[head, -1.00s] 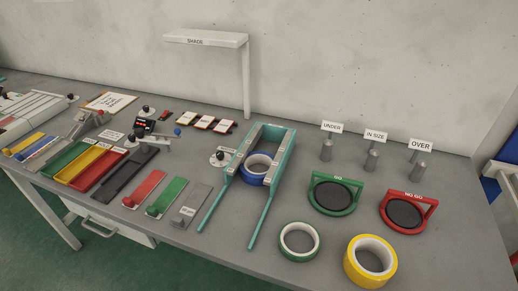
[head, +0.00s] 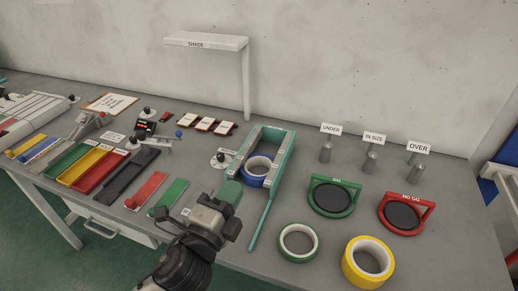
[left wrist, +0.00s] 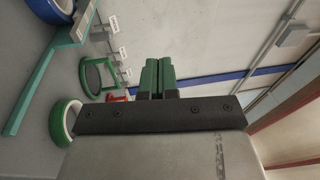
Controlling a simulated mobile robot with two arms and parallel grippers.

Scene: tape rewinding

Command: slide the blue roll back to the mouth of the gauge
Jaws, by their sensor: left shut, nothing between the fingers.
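The blue roll (head: 256,182) lies flat inside the teal gauge (head: 262,218), between its two rails and short of its closed far end. The roll has a pale inner ring. Its edge also shows at the top left of the left wrist view (left wrist: 52,12), beside a teal rail (left wrist: 32,92). My left gripper (head: 231,191) is in front of the gauge's left rail, hiding its near part, just left of and nearer than the roll. Its green fingertips (left wrist: 157,78) are together and empty. My right gripper is not in view.
A green-and-white roll (head: 299,243) and a yellow roll (head: 367,262) lie right of the gauge. Behind them stand the green GO ring (head: 334,208) and red NO GO ring (head: 421,226). Colored trays and a black-knobbed lever (head: 221,157) are to the left.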

